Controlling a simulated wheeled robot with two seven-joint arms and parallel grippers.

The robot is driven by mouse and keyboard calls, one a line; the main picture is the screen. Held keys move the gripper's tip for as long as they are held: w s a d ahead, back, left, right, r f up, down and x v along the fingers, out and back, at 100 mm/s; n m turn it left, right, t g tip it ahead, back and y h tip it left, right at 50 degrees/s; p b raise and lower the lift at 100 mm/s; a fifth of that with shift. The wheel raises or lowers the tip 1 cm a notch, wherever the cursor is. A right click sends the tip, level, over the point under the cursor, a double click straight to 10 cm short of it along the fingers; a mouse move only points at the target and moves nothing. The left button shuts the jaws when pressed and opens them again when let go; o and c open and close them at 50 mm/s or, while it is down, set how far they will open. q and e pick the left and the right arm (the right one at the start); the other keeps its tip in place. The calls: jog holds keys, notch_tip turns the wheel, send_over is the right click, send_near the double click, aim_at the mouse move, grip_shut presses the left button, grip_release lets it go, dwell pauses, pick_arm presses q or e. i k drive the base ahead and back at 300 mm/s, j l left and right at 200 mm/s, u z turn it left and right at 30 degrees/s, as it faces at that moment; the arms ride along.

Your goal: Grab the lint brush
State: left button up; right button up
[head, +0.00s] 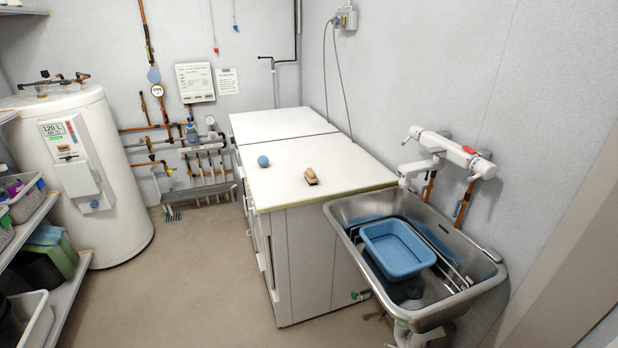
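A small brown and tan brush-like object (311,176), which looks like the lint brush, lies on the white top of the nearer appliance (335,170). It is near the middle of that top, to the right of a blue ball (263,161). Nothing touches it. Neither of my grippers shows in the head view.
A steel washtub (480,285) with a blue basin (398,248) in it stands at the right, under a wall tap (450,150). A white water heater (105,160) and shelves with baskets (35,215) are at the left. The floor (200,285) between is clear.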

aim_at(310, 176)
jog(key=i+j+z, duration=0.65)
jog(key=j+z, duration=0.2)
jog(key=i+j+z, duration=0.1)
jog(key=j+z, duration=0.2)
jog(key=j, duration=0.15)
jog(key=i+j+z, duration=0.1)
jog(key=j+z, duration=0.2)
jog(key=j, duration=0.15)
